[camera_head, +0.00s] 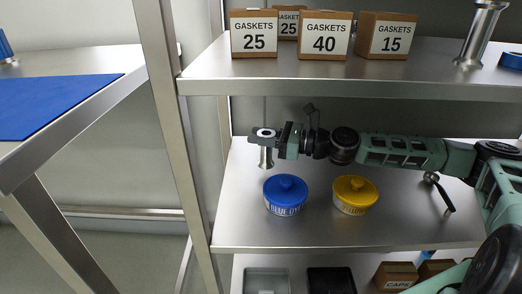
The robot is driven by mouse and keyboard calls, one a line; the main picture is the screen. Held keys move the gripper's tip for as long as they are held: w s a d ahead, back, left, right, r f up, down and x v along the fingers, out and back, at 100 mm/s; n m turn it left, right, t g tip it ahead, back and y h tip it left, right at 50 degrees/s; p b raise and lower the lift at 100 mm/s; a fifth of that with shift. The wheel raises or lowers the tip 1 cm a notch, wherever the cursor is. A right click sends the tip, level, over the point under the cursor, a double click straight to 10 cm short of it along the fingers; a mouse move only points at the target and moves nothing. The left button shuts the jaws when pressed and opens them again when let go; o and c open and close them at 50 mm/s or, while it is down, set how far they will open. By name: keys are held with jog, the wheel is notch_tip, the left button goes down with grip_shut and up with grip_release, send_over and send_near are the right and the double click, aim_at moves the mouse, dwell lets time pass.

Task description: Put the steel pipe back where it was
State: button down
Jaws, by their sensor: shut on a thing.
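My gripper (264,133) reaches in from the right over the middle shelf (330,233) of the steel rack. It is shut on a short steel pipe (266,157) near its top, at the shelf's left side behind the blue pot. The pipe is upright, and its lower part shows below the fingers. I cannot tell whether its foot touches the shelf. Another flanged steel pipe (481,33) stands on the upper shelf (350,88), to the right of the gasket boxes.
A lidded blue pot (285,196) and yellow pot (355,195) stand in front of my arm. A black-handled metal tool (440,193) is to the right. Gasket boxes (324,37) fill the upper shelf's left. A table with a blue mat (55,103) stands left; trays and boxes are below.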

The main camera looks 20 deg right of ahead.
jog(key=shift+f+b, duration=0.35)
jog(key=shift+f, duration=1.1)
jog(key=shift+f, duration=0.15)
jog(key=c, duration=1.1)
grip_release()
jog(key=shift+r, duration=0.2)
jog(key=p+v, duration=0.2)
jog(key=v, duration=1)
jog(key=shift+d, duration=0.1)
